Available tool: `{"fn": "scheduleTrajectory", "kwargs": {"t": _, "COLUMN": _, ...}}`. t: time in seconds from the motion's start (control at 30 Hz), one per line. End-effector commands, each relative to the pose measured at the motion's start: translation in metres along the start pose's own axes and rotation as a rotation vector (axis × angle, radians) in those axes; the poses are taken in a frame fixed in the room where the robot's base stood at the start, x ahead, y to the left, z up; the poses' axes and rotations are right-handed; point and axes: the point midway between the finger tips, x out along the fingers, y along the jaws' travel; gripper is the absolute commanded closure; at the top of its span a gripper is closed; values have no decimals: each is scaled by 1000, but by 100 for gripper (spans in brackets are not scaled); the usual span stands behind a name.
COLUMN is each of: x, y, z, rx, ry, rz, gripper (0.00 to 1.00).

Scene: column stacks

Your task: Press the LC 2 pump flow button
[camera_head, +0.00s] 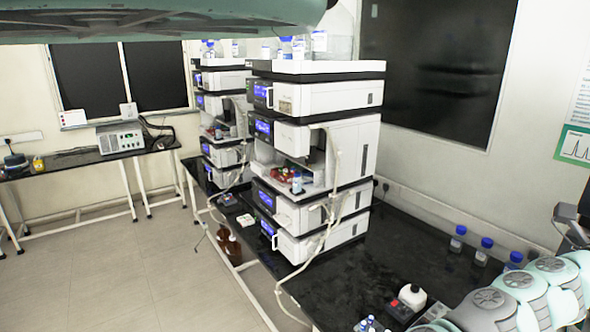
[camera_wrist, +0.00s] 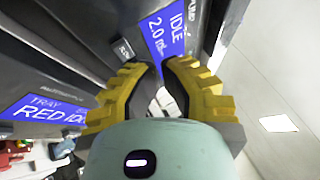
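Two column stacks of white modules with blue displays stand on the black bench in the head view, a near stack (camera_head: 330,100) and a far stack (camera_head: 222,82). I cannot read which is LC 2. In the wrist view a pump display (camera_wrist: 168,27) reads IDLE and 2.0 ml. Contact is not visible. The gripper is out of the head view.
A tray display (camera_wrist: 45,112) reading RED IDLE belongs to the neighbouring module. Bottles stand on the stack tops. Tubing (camera_head: 325,225) hangs down the near stack's front. The floor at left is clear.

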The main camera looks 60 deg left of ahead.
Motion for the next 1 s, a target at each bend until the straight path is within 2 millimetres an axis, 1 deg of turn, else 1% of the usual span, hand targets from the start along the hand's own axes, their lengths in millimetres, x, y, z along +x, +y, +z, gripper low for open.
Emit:
{"fn": "scheduleTrajectory", "kwargs": {"t": 0.7, "x": 0, "y": 0, "z": 0, "rx": 0, "ry": 0, "rz": 0, "gripper": 100}}
{"fn": "scheduleTrajectory", "kwargs": {"t": 1.0, "x": 7, "y": 4, "z": 3, "rx": 2, "ry": 1, "rz": -1, "gripper": 100}}
